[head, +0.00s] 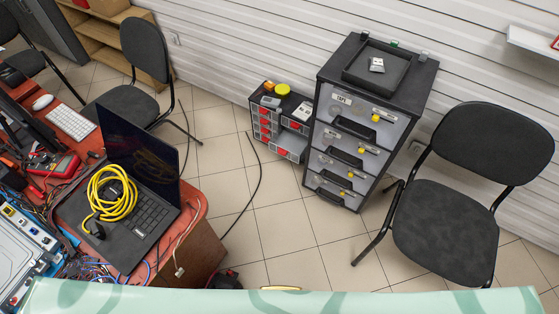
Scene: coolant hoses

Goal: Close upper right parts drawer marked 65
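A small dark parts cabinet (254,98) stands on the floor against the slatted wall, left of a larger drawer cabinet. It has a left column of small drawers with red handles and wider drawers on the right. The upper right drawer (297,127) has a red handle; the number on it is too small to read, and I cannot tell how far out it sits. A lower right drawer (288,152) seems to stick out toward the room. Neither of my grippers is in view.
The larger cabinet (327,99), with yellow-tagged drawers and a tray on top, stands close on the right. A black chair (445,220) is further right. A desk with a laptop (150,215) and yellow cable (107,207) is left. Tiled floor before the cabinets is mostly clear; a black cable (257,180) crosses it.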

